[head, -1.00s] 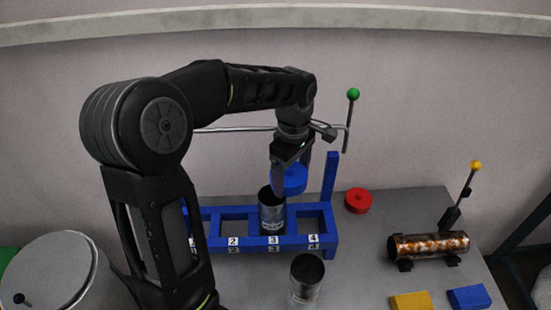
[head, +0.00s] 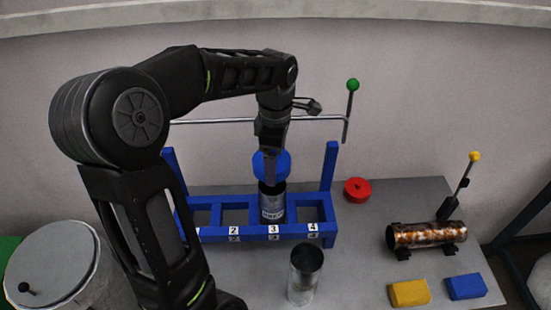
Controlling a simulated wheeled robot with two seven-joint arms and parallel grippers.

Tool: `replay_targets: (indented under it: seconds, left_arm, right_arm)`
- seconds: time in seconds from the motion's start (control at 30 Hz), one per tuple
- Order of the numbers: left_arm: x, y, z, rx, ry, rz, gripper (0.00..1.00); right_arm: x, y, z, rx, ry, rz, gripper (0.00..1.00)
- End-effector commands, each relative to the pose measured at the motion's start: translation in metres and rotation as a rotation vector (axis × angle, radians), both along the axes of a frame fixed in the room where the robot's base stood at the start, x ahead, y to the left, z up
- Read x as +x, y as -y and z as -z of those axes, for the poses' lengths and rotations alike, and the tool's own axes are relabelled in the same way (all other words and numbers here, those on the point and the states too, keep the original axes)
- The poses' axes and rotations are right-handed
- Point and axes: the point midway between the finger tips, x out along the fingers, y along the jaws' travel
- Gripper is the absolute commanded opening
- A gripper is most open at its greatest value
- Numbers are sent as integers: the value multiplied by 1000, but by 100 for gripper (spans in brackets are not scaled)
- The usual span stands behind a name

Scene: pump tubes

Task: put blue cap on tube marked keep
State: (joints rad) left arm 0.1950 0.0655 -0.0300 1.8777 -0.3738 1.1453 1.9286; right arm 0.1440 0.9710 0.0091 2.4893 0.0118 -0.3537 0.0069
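My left gripper (head: 270,160) points down over the blue rack (head: 235,233) and is shut on the blue cap (head: 284,163), which is tilted. The cap is just above the mouth of a metal tube (head: 272,203) standing in slot 3. I cannot tell whether cap and tube touch. That tube has a white label, too small to read here. Another metal tube (head: 305,275), open at the top, stands on the table in front of the rack. My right gripper is not in view.
A red cap (head: 357,190) lies right of the rack. A rusty tube (head: 427,234) lies on a black holder at the right, near a yellow-knobbed lever (head: 474,157). Yellow (head: 409,293) and blue (head: 466,287) blocks lie in front. A round lidded drum (head: 50,262) stands at the left.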

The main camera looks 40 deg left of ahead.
Motion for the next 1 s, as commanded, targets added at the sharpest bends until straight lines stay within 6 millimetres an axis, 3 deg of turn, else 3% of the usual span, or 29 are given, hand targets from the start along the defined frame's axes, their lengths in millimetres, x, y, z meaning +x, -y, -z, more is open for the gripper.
replay_targets:
  seconds: [1.0]
  left_arm:
    - [0, 0, 84, 0, 0, 1, 46]
  right_arm:
    - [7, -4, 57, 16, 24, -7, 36]
